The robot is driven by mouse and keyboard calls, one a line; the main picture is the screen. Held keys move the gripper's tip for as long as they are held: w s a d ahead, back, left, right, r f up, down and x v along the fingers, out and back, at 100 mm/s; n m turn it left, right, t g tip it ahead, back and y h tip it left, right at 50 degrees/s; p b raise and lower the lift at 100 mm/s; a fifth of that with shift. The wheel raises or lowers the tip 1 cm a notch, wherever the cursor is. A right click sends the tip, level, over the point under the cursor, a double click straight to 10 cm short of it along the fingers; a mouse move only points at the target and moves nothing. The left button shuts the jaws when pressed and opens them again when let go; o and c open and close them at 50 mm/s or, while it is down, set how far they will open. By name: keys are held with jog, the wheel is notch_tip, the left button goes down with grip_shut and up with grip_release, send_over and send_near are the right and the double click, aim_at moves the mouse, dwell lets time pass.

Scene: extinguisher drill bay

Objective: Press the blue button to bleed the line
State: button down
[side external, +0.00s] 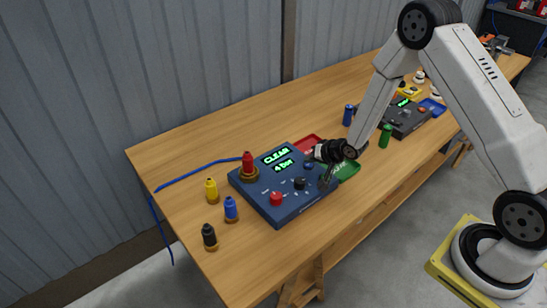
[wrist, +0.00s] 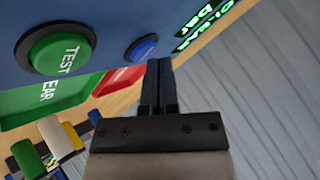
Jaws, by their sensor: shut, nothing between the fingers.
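The blue button (wrist: 143,47) is a round blue cap in a dark ring on the blue control box (side external: 262,199). In the wrist view it lies just left of my fingertips. It is small in the side view (side external: 308,165). My gripper (wrist: 158,64) is shut and empty, its fingers close to the box face beside the button. I cannot tell whether they touch the box. In the side view my gripper (side external: 326,178) is over the right part of the box. The display (side external: 277,159) reads CLEAR and 4 bar.
A green TEST button (wrist: 60,52), red button (side external: 276,198) and black knob (side external: 299,183) share the box. A red cylinder (side external: 248,163) stands at its left corner. Yellow (side external: 211,190), blue (side external: 230,209) and black (side external: 209,237) cylinders stand left. A green tray (side external: 349,170) lies right.

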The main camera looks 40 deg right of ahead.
aim_at(310, 166)
jog(key=shift+f, duration=0.45)
dwell(0.8)
jog(key=shift+r, duration=0.85)
jog(key=shift+r, duration=0.1)
jog(key=shift+r, duration=2.45)
